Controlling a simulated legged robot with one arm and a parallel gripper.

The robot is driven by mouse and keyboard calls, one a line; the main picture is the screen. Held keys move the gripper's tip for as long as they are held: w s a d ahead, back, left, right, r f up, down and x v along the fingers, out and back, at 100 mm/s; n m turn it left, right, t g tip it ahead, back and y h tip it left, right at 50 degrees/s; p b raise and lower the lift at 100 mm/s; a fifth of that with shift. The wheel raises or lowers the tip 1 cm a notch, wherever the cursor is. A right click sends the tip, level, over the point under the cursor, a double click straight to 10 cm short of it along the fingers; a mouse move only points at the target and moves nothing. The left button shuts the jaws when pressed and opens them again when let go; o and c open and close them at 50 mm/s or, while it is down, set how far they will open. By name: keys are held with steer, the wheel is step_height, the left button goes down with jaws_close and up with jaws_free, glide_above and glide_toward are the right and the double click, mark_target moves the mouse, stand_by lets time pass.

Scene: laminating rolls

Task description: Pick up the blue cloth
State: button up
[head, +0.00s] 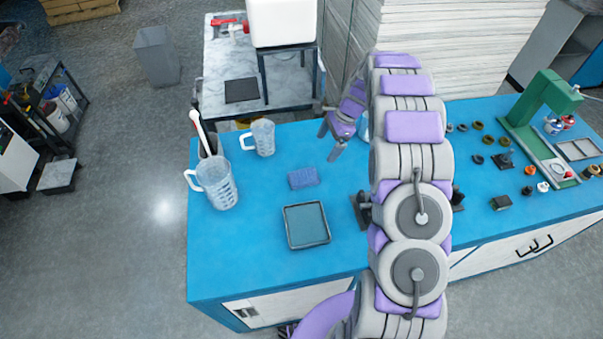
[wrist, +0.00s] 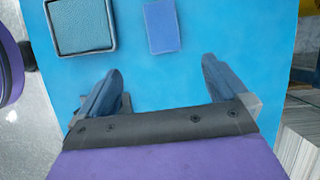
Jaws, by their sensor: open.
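The blue cloth (head: 303,178) is a small folded rectangle lying flat on the blue tabletop (head: 250,265). It sits just behind a dark-rimmed square tray. In the wrist view the cloth (wrist: 161,26) lies at the top, beyond my fingertips and roughly between their lines. My gripper (wrist: 160,82) is open with nothing between its two fingers. In the head view my gripper (head: 332,142) is to the right of the cloth and a little behind it, apart from it.
The square tray (head: 288,231) lies in front of the cloth and shows in the wrist view (wrist: 57,45). Measuring jugs (head: 218,187) (head: 263,137) stand to the left. A green press (head: 540,110) and small parts are at the right. White stacked sheets (head: 450,40) rise behind.

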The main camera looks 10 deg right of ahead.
steer(key=b, duration=0.1)
glide_toward(303, 176)
steer(key=f, duration=0.3)
steer(key=shift+s+a+f, duration=0.15)
steer(key=shift+s+f, duration=0.15)
steer(key=shift+s, duration=0.05)
steer(key=shift+w+a+b+x, duration=0.15)
steer(key=shift+a+b+x, duration=0.05)
steer(key=shift+x, duration=1.15)
steer(key=shift+w+a+b+x, duration=0.1)
steer(key=shift+a+b+x, duration=0.1)
steer(key=shift+x, duration=1.1)
steer(key=shift+r, duration=0.15)
steer(key=c, duration=1.1)
steer(key=shift+r, duration=0.1)
